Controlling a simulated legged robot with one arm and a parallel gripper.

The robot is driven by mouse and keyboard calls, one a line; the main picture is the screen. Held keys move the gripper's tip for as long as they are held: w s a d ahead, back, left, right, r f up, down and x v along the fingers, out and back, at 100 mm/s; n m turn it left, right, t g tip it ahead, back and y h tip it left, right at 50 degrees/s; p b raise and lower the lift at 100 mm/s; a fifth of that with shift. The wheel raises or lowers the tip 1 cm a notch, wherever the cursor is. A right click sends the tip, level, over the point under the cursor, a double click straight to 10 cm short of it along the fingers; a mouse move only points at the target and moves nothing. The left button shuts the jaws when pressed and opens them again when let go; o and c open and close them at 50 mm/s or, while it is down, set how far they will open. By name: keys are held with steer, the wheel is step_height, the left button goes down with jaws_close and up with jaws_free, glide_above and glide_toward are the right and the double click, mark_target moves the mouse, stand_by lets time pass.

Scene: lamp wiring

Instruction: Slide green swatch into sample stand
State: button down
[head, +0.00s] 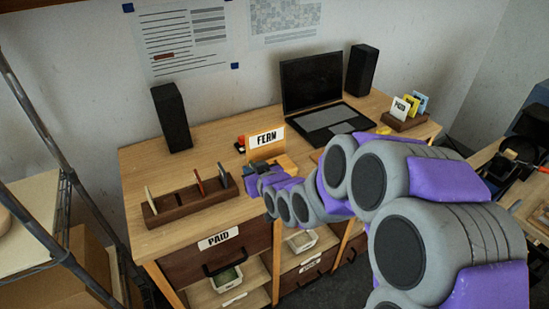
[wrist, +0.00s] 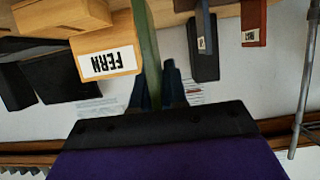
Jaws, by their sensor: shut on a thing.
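A green swatch (wrist: 149,45) stands edge-on in the wrist view, between my gripper's dark fingers (wrist: 158,88). My gripper is shut on it. In the head view my gripper (head: 254,182) is over the front of the desk, just right of a long brown slotted stand (head: 174,211). The stand holds several thin swatches standing upright, with empty room between them. The green swatch cannot be clearly made out in the head view. In the wrist view, which looks upside down, a grey swatch (wrist: 204,48) and a red-brown swatch (wrist: 253,24) are right of the green one.
A light wooden block with a FERN label (head: 266,139) stands behind my gripper; the FERN label (wrist: 107,63) also shows left of the swatch in the wrist view. A laptop (head: 318,95), two speakers and a smaller card holder (head: 404,122) stand farther back or right.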

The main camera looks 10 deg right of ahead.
steer(key=d+p, duration=0.2)
steer(key=p, duration=0.7)
glide_above(278, 161)
steer(key=a, duration=0.1)
steer(key=f, duration=0.3)
steer(key=f+b, duration=0.1)
steer(key=f, duration=0.1)
steer(key=shift+s+a, duration=0.15)
steer(key=shift+s, duration=0.25)
steer(key=shift+w+d+f, duration=0.15)
steer(key=shift+d, duration=0.4)
steer(key=c, duration=1.4)
jaws_free()
steer(key=shift+w, duration=0.15)
steer(key=shift+o, duration=1.2)
steer(key=shift+a+r, duration=0.2)
steer(key=shift+a, duration=0.25)
